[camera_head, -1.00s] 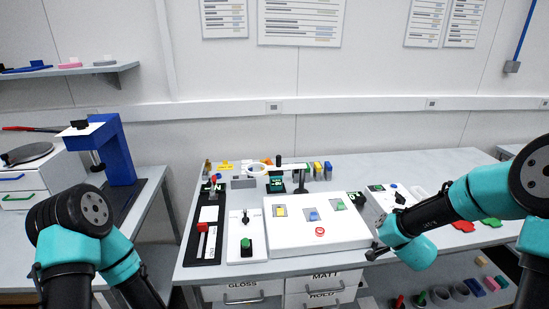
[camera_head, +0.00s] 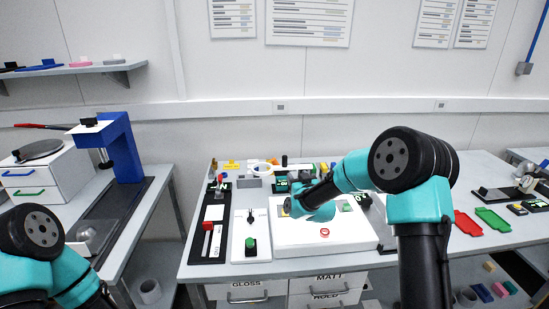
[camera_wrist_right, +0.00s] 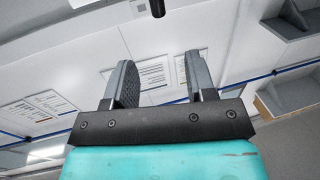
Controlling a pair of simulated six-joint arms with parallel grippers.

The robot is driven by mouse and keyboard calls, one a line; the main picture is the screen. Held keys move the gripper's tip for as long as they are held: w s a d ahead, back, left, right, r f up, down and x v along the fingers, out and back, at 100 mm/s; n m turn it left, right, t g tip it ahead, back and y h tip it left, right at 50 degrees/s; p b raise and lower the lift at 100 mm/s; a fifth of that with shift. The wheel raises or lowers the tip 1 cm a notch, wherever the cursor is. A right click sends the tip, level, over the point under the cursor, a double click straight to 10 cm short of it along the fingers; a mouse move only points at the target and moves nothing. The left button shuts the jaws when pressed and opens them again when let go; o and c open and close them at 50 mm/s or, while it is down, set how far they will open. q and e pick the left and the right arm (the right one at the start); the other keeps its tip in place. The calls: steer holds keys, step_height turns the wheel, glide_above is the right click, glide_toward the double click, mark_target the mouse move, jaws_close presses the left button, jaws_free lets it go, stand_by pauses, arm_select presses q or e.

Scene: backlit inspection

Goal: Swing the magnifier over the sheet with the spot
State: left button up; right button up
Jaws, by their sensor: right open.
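The magnifier appears to be the white ring (camera_head: 262,169) at the back of the table in the head view. A white light box (camera_head: 352,236) stands at the table's front middle. I cannot make out a spot. My right gripper is over the light box, mostly hidden by its own wrist in the head view. In the right wrist view my right gripper (camera_wrist_right: 158,76) is open and empty. My left gripper is not in view.
A black panel with a red lever (camera_head: 207,226) and a white panel with a green button (camera_head: 250,246) lie left of the light box. Red (camera_head: 467,222) and green (camera_head: 493,219) trays lie to the right.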

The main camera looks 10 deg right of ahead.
mark_target(286, 160)
steer(key=shift+d, duration=0.15)
steer(key=w, duration=1.1)
steer(key=w+a, duration=0.1)
steer(key=w, duration=0.5)
steer(key=shift+w, duration=0.1)
steer(key=shift+c, duration=0.3)
jaws_close()
